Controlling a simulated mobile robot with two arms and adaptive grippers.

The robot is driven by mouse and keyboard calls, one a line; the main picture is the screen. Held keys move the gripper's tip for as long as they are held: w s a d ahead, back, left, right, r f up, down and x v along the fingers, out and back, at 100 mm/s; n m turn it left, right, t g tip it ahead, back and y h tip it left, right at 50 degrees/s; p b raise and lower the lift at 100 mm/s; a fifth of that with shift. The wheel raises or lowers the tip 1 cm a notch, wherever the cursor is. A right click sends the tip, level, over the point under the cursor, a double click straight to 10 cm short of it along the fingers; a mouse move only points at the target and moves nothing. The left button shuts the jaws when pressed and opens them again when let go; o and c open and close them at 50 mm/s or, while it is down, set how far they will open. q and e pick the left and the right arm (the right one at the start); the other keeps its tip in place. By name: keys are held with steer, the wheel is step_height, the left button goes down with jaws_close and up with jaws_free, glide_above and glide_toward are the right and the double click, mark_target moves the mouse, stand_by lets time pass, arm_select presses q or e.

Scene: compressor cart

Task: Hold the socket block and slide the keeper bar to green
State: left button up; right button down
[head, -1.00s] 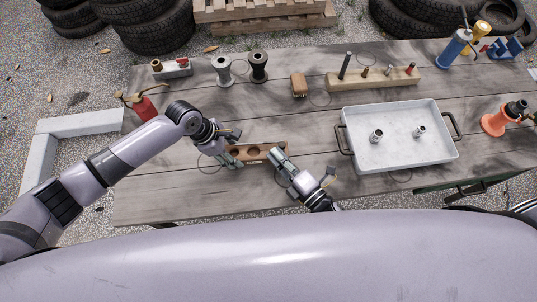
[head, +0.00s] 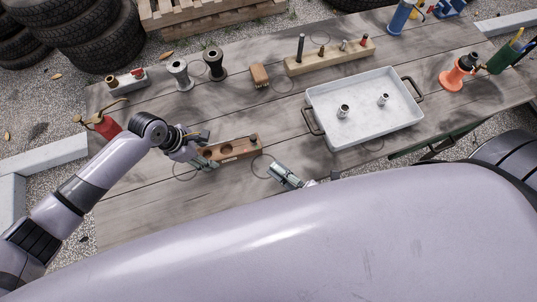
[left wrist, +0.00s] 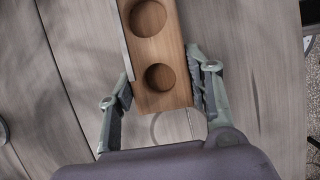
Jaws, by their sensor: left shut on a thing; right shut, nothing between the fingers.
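The wooden socket block (head: 234,147), with round holes along its top, lies on the table in front of me. My left gripper (head: 203,158) is shut across its left end. In the left wrist view the block (left wrist: 158,98) sits between the two fingers, with two holes showing. A thin grey strip (left wrist: 124,42) runs along the block's left edge; I cannot tell whether it is the keeper bar. No green mark is clear on the block. My right gripper (head: 278,171) is shut and empty, right of the block and apart from it.
A white tray (head: 368,134) with two metal sockets stands to the right. Behind are a wooden peg rack (head: 300,67), a brown brush (head: 259,76) and two spools (head: 214,66). A red oil can (head: 107,126) stands left. The front table boards are mostly bare.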

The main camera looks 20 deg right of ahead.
stand_by(0.4)
arm_select(q)
steer(key=o, duration=1.4)
steer(key=shift+o, duration=0.2)
steer(key=shift+r, duration=0.1)
